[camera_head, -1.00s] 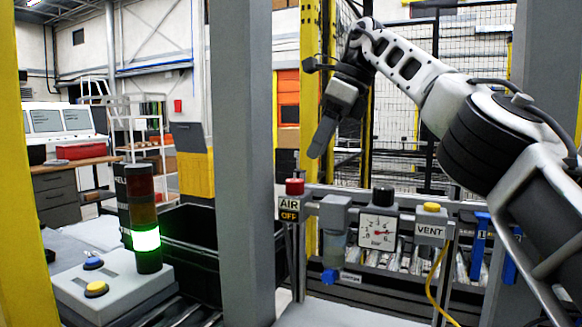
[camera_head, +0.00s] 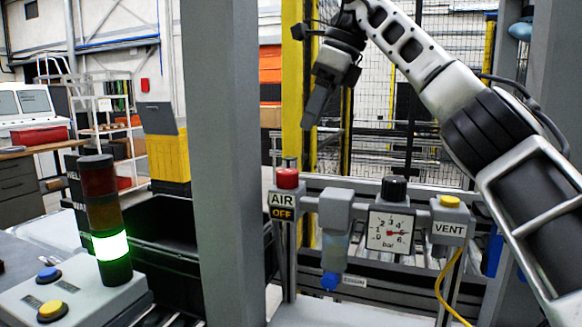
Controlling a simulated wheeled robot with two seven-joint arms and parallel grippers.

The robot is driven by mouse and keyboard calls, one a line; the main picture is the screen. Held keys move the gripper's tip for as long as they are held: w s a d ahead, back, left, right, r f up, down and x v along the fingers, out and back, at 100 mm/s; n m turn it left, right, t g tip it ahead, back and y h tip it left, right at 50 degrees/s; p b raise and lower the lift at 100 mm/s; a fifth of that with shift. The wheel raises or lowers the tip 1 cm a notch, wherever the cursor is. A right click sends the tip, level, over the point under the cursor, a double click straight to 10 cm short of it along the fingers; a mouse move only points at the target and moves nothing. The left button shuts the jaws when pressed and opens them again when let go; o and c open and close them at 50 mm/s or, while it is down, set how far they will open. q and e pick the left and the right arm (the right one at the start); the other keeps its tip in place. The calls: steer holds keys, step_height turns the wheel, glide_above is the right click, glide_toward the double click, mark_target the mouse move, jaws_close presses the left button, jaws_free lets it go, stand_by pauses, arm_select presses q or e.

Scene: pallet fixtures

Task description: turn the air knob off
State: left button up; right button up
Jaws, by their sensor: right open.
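The red air knob (camera_head: 288,178) sits on top of a grey block at the left end of the air unit. Below it are a label reading "AIR" and a black plate (camera_head: 283,213) reading "OFF" in yellow. My right gripper (camera_head: 314,112) hangs above and slightly right of the knob, fingers pointing down, apart from it and holding nothing. Its fingers overlap in this side-on view. The pressure gauge (camera_head: 390,232) has a white face and a red needle pointing right, near the higher numbers. My left gripper is not in view.
A grey post (camera_head: 222,160) stands just left of the knob. Right of it are a filter bowl (camera_head: 335,245), a black regulator knob (camera_head: 394,188) and a yellow VENT button (camera_head: 450,201). A signal tower (camera_head: 104,215) glows green at left.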

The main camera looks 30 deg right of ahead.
mark_target(289, 171)
steer(key=x, duration=1.1)
steer(key=shift+w, duration=0.1)
